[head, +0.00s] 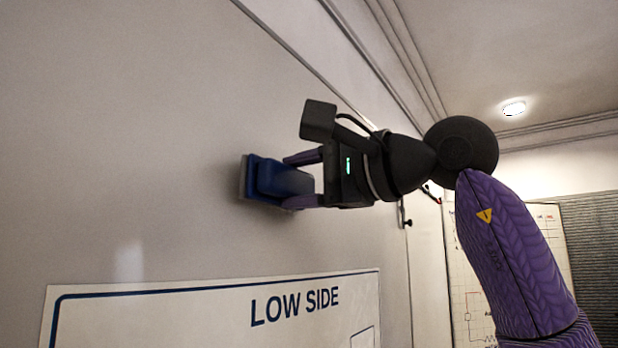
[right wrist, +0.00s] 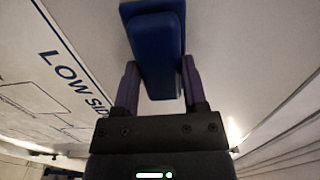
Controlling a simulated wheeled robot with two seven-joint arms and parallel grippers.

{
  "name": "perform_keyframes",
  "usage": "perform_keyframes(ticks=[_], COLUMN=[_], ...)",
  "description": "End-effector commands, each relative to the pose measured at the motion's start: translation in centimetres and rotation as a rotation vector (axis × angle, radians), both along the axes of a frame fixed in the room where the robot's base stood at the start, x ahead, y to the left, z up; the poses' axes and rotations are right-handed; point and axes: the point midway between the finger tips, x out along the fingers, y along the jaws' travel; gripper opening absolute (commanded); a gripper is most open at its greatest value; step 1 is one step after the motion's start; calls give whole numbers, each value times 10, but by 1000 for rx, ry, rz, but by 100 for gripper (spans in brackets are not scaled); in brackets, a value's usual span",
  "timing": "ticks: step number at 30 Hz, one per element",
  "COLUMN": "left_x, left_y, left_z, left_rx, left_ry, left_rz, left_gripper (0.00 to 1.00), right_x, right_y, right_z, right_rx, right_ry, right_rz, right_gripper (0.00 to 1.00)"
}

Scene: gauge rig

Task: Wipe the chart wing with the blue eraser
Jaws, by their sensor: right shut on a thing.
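The blue eraser (head: 279,181) is held in my right gripper (head: 303,181), whose two purple fingers close on its sides. Its grey pad side faces the pale wall panel (head: 150,130) and looks to be at or very near it, above the "LOW SIDE" sign. In the right wrist view the blue eraser (right wrist: 158,60) sits between the fingers of my right gripper (right wrist: 157,85). A chart wing (head: 475,290) with red and dark line drawings stands at the right, partly hidden behind my right arm. My left gripper is out of view.
The "LOW SIDE" sign (head: 230,315) is on the panel below the eraser; it also shows in the right wrist view (right wrist: 55,75). A dark latch or handle (head: 404,215) is near the panel's right edge. A ceiling lamp (head: 514,108) shines at upper right.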

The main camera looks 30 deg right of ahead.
Motion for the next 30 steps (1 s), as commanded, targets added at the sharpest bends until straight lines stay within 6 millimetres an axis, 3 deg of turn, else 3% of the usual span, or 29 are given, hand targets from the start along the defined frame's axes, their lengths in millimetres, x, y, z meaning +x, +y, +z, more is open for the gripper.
perform_keyframes(ticks=[30], left_x=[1], left_y=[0], left_z=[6], left_rx=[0], left_ry=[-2], left_rz=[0], left_gripper=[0], right_x=[12], right_y=[5], right_z=[1], right_rx=[0], right_ry=[0], right_rz=[0], right_gripper=[8])
